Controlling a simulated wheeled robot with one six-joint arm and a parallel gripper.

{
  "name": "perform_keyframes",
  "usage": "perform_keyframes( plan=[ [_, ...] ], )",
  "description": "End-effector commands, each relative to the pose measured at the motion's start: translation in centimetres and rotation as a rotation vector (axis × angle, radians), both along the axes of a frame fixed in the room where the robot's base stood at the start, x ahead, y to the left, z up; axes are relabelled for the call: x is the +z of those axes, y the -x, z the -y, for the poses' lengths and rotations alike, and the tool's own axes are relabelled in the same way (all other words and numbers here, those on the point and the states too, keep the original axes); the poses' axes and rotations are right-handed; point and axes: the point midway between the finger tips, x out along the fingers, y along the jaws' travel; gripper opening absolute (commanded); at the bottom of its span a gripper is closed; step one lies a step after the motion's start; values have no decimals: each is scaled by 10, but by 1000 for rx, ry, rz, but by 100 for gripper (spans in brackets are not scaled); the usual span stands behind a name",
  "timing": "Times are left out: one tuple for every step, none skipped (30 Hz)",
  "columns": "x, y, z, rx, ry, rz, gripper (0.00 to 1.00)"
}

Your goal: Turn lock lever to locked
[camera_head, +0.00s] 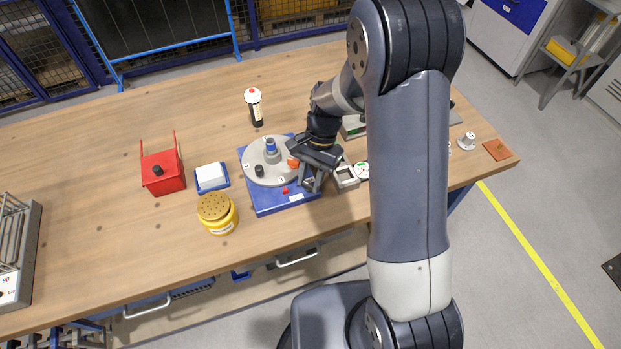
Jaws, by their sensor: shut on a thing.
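The rotary jig has a blue base (268,206) with a round grey turntable (265,177) on top. A blue and grey post (270,152) stands at the turntable's middle, and an orange part (293,162) sits at its right edge. A small red piece (285,190) shows at the front of the base. My gripper (310,184) points down at the base's right front side and is shut on what seems to be the lock lever. The fingers hide most of the lever, so I cannot tell its angle.
A yellow pot (217,222), a blue and white box (211,178) and a red bin (163,173) stand left of the jig. A light grey square part (346,177) lies close right of my gripper. The table's (90,190) left middle is mostly clear.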

Motion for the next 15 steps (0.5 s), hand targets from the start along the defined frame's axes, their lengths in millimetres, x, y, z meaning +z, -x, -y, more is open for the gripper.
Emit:
perform_keyframes(
  plan=[
    [0, -1, -1, 44, 0, 1, 6],
    [0, -1, -1, 73, 0, 1, 6],
    [0, -1, -1, 111, 0, 1, 6],
    [0, -1, -1, 139, 0, 0, 6],
    [0, -1, -2, 168, -1, 2, 6],
    [0, -1, -2, 206, 0, 2, 6],
    [0, -1, -2, 235, -1, 1, 6],
    [0, -1, -2, 264, 0, 1, 6],
    [0, -1, -2, 301, 1, 2, 6],
    [0, -1, -3, 330, -1, 1, 6],
    [0, -1, -3, 358, 0, 1, 6],
    [0, -2, -3, 396, 0, 2, 6],
    [0, -2, -3, 425, -1, 2, 6],
    [0, -2, -3, 452, 0, 2, 6],
    [0, -1, -3, 489, 0, 1, 6]
  ],
)
